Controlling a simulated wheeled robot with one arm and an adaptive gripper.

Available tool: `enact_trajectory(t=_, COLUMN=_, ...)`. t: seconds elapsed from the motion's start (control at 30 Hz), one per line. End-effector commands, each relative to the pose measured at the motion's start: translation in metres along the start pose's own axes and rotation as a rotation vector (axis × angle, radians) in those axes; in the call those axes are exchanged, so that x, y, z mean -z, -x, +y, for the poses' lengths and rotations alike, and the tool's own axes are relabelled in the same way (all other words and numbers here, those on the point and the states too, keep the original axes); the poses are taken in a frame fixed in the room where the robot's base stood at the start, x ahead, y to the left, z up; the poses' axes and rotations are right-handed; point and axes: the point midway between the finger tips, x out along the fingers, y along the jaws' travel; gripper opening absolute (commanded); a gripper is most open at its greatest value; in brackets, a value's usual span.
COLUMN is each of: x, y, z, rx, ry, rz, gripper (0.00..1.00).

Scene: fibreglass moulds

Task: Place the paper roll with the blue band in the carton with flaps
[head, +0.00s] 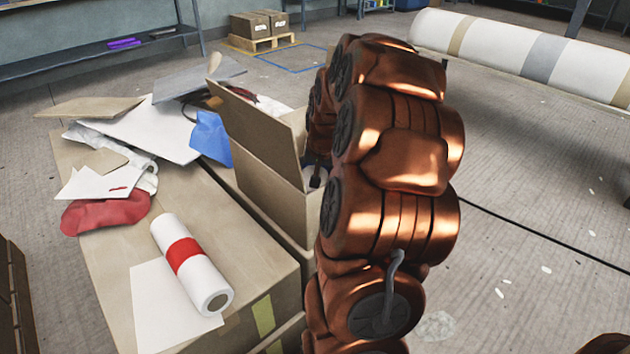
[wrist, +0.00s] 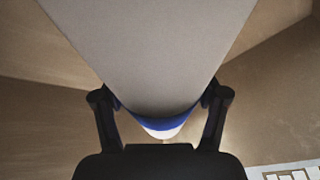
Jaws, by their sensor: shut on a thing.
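In the wrist view my gripper (wrist: 161,96) is shut on the paper roll with the blue band (wrist: 155,45). The roll is pale, and its blue band shows between the fingers. Brown cardboard-like surfaces lie on both sides of it. In the head view the carton with flaps (head: 283,200) stands open behind my copper-coloured arm, with a flap (head: 258,135) raised. My arm hides part of the carton, my gripper and the held roll there. I cannot tell how deep the roll is in the carton or whether it touches it.
Another paper roll, with a red band (head: 186,256), lies on a large closed box (head: 128,225) at left. Red cloth (head: 105,213), white sheets and a blue piece (head: 211,138) lie there too. A big striped roll (head: 530,55) is at back right. Floor at right is mostly clear.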

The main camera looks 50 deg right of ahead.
Motion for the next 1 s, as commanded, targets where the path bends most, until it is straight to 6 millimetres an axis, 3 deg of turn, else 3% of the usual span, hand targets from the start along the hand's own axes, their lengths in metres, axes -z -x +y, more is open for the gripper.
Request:
enact_trajectory(t=0.2, x=-0.009, y=-0.023, z=0.004, rx=0.0, ry=-0.001, rz=0.002, gripper=0.07)
enact_trajectory(t=0.6, x=-0.011, y=-0.026, z=0.005, rx=0.0, ry=-0.001, rz=0.001, gripper=0.07)
enact_trajectory(t=0.63, x=-0.011, y=-0.026, z=0.005, rx=0.0, ry=-0.001, rz=0.001, gripper=0.76)
enact_trajectory(t=0.83, x=-0.011, y=-0.026, z=0.005, rx=0.0, ry=-0.001, rz=0.001, gripper=0.96)
enact_trajectory(t=1.0, x=-0.011, y=-0.026, z=0.005, rx=0.0, ry=-0.001, rz=0.0, gripper=0.98)
